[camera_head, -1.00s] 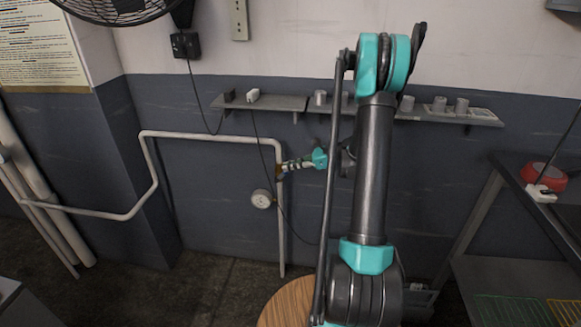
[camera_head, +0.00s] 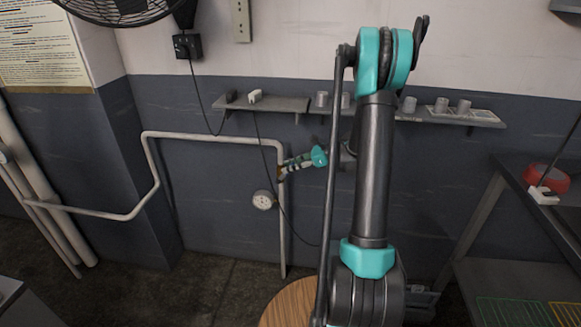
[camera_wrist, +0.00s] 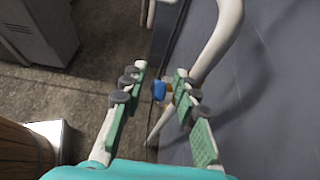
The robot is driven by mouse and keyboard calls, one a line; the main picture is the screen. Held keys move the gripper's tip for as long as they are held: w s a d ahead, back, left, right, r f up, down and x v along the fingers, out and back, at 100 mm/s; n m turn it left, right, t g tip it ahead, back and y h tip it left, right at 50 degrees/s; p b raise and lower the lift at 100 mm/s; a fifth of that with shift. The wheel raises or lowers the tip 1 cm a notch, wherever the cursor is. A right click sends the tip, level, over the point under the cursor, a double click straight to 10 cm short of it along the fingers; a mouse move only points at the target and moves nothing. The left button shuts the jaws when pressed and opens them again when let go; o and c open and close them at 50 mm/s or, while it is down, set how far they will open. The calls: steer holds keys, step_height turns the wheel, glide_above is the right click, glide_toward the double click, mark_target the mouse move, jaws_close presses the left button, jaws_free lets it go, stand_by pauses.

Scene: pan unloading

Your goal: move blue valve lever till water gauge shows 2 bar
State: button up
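The blue valve lever (camera_wrist: 159,90) shows in the wrist view as a small blue piece beside an orange-brown part. It appears between the fingers of my gripper (camera_wrist: 160,78), with gaps on both sides. The fingers are apart, so my gripper is open. In the head view my gripper (camera_head: 286,169) is at the vertical pipe, just above the gauge, and hides most of the valve. The round white water gauge (camera_head: 263,200) hangs left of that pipe. Its needle and numbers are too small to read.
A white pipe (camera_head: 205,137) runs along the dark wall and down to the floor. A wall shelf (camera_head: 275,104) with small grey objects is above my gripper. A round wooden top (camera_head: 287,303) is below my arm. A dark table (camera_head: 538,190) stands at the right.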

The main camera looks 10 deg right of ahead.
steer(key=v, duration=1.2)
steer(key=shift+s, duration=0.1)
